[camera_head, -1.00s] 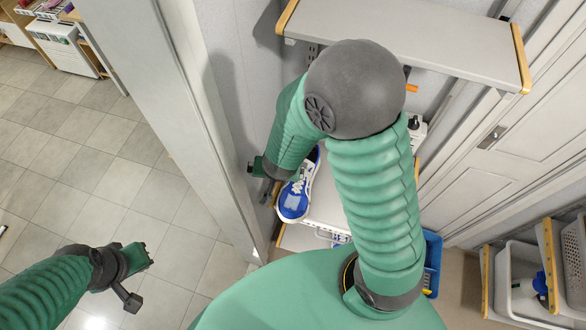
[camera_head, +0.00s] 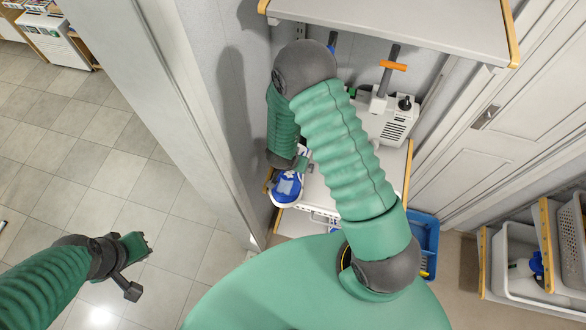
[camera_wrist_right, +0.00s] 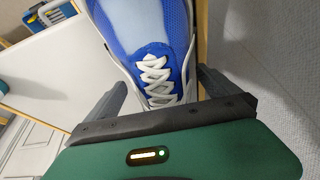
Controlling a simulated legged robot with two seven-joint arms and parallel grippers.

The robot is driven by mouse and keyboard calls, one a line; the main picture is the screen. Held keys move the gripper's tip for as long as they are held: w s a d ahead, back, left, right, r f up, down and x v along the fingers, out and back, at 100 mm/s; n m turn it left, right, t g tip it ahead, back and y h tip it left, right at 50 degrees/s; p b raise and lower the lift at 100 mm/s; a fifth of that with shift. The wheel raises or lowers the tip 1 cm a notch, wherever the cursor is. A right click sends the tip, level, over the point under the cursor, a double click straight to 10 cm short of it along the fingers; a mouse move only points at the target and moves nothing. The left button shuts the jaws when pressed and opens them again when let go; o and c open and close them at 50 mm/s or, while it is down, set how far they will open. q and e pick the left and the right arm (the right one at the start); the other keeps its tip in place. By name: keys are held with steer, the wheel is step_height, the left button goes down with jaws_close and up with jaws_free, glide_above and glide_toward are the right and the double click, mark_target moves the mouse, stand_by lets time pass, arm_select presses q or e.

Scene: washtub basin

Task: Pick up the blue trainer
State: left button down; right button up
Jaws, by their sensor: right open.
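The blue trainer (camera_head: 286,188) with white laces and sole rests at the left end of a white shelf (camera_head: 316,195), beside the wall. My right gripper (camera_head: 293,165) is over it from above and hides part of it. In the right wrist view, the trainer (camera_wrist_right: 127,24) fills the top middle. There my right gripper (camera_wrist_right: 160,88) is open, with one finger on each side of the laced part. I cannot tell whether the fingers touch it. My left gripper (camera_head: 140,246) is far left over the tiled floor, away from the trainer; its jaws are too small to read.
A grey upper shelf (camera_head: 400,25) with wooden ends juts out above. A white device (camera_head: 388,122) with an orange-handled tool stands at the shelf's back right. A blue crate (camera_head: 424,235) is below right. A pillar (camera_head: 170,110) stands to the left; baskets (camera_head: 515,250) are far right.

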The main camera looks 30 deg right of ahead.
steer(key=x, duration=0.2)
steer(key=shift+w+d+f, duration=0.2)
steer(key=shift+w+f, duration=0.1)
steer(key=shift+s+a+r, duration=0.1)
steer(key=shift+a+r, duration=0.05)
steer(key=shift+a, duration=0.1)
steer(key=shift+c, duration=0.9)
steer(key=shift+s+a+r, duration=0.1)
steer(key=shift+a, duration=0.05)
steer(key=c, duration=1.3)
steer(key=shift+c, duration=0.2)
